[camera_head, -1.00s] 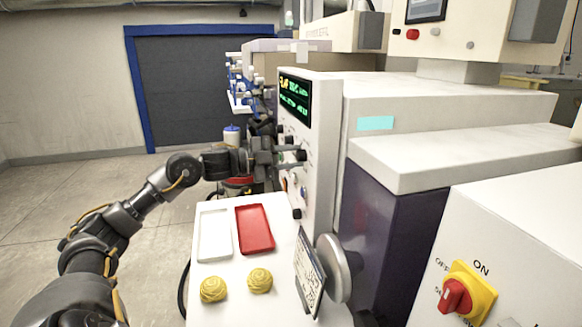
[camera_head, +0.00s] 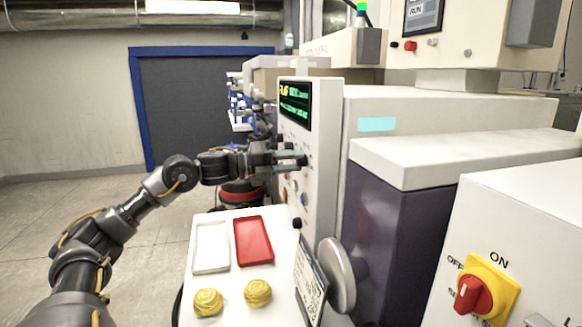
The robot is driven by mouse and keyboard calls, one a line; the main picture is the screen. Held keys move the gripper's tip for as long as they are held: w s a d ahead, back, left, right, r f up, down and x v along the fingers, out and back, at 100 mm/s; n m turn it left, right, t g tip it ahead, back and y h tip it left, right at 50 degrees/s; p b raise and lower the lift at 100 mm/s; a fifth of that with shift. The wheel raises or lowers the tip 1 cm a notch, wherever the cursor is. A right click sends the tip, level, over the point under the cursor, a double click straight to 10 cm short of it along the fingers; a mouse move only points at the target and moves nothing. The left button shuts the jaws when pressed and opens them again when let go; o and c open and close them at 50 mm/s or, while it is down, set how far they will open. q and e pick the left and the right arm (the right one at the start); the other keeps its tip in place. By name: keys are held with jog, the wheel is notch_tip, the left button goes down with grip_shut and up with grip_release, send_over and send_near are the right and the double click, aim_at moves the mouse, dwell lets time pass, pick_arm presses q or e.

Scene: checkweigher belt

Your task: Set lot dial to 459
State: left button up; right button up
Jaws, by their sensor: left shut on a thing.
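The control panel (camera_head: 319,181) is a tall pale face with a dark display (camera_head: 296,103) showing green and yellow characters, too small to read for certain. My left gripper (camera_head: 303,160) reaches in from the left and is shut at the panel's knobs, just below the display. My right gripper is not in view.
A white shelf below the panel holds a white tray (camera_head: 198,248), a red tray (camera_head: 268,240) and two yellow coiled items (camera_head: 208,302). A round grey handwheel (camera_head: 337,276) and a tilted card (camera_head: 309,285) stand at its right. A red-yellow rotary switch (camera_head: 474,294) is front right.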

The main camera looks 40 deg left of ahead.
pick_arm(q)
jog(key=m+b, duration=0.1)
jog(key=m, duration=0.4)
jog(key=shift+f+m, duration=0.1)
jog(key=shift+m, duration=0.2)
jog(key=m+b, duration=0.1)
jog(key=m, duration=0.4)
jog(key=shift+m, duration=0.4)
jog(key=o, duration=1)
jog(key=shift+w, duration=0.1)
jog(key=shift+c, duration=0.2)
jog(key=shift+a, duration=0.1)
